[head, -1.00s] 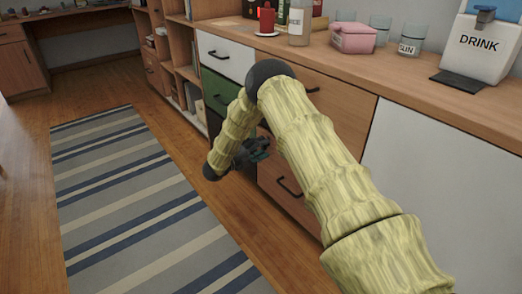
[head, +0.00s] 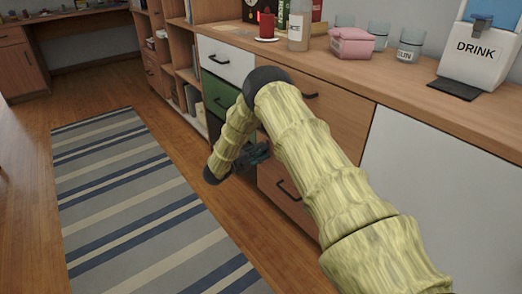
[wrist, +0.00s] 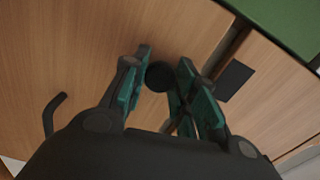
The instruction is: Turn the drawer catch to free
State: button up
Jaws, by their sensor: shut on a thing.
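My gripper (head: 255,155) is low in front of the wooden drawer fronts in the head view, partly hidden by my arm. In the wrist view my gripper (wrist: 159,80) has its two teal-padded fingers closed around a small dark round knob (wrist: 158,77), which looks like the drawer catch. The knob sits on a wooden front (wrist: 190,40). A dark square plate (wrist: 234,80) is to the right of the fingers, across a gap between panels. I cannot tell how far the catch is turned. In the head view the catch is hidden.
A dark bar handle (wrist: 55,112) is left of the fingers. A green drawer front (wrist: 288,18) is at the upper right. In the head view a lower drawer handle (head: 288,189) is right of my gripper. The striped rug (head: 130,200) on the floor is clear.

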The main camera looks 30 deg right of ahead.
jog(key=shift+n+p, duration=4.55)
jog(key=shift+n, duration=3.55)
jog(key=o, duration=1.1)
jog(key=shift+c, duration=0.2)
jog(key=a, duration=1.2)
jog(key=shift+s, duration=0.45)
